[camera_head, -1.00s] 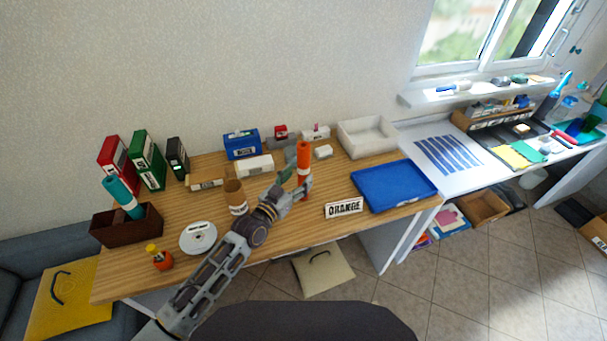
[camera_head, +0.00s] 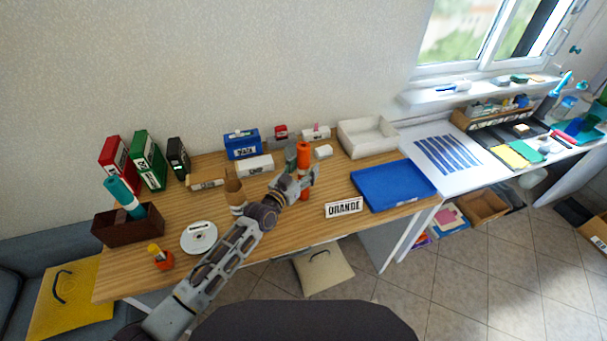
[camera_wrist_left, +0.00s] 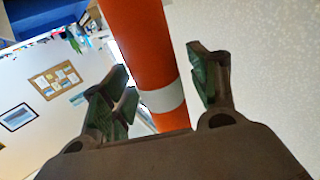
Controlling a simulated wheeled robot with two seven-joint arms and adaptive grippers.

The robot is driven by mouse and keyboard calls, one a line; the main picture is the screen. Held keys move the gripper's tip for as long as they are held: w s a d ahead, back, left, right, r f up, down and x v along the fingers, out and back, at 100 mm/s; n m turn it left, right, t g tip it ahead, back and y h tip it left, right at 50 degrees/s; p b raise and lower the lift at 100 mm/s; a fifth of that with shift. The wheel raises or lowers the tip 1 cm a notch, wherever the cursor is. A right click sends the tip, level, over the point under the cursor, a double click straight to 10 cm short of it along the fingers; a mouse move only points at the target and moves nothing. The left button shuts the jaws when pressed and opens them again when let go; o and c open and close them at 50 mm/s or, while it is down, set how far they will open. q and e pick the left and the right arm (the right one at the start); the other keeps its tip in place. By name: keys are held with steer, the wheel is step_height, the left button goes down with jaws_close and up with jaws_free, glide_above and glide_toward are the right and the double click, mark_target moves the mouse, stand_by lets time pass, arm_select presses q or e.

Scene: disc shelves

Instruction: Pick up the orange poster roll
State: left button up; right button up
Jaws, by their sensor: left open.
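The orange poster roll (camera_head: 303,155) stands upright on the wooden desk, with its middle hidden behind my left gripper. My left gripper (camera_head: 303,170) is open, with its fingers on either side of the roll. In the left wrist view the orange roll (camera_wrist_left: 140,45), with a white band, passes between the two spread fingers (camera_wrist_left: 160,85). A gap shows between the roll and the right finger. Whether the left finger touches the roll, I cannot tell. My right gripper is not in view.
A brown paper tube (camera_head: 234,193) stands beside my left forearm. An ORANGE sign (camera_head: 344,207) and a blue tray (camera_head: 393,202) lie to the right. A white box (camera_head: 254,166) and a blue box (camera_head: 241,143) stand behind. A disc (camera_head: 198,238) lies at left.

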mark_target(304, 145)
arm_select(q)
steer(key=c, duration=1.1)
steer(key=shift+c, duration=0.2)
steer(key=shift+r, duration=5.05)
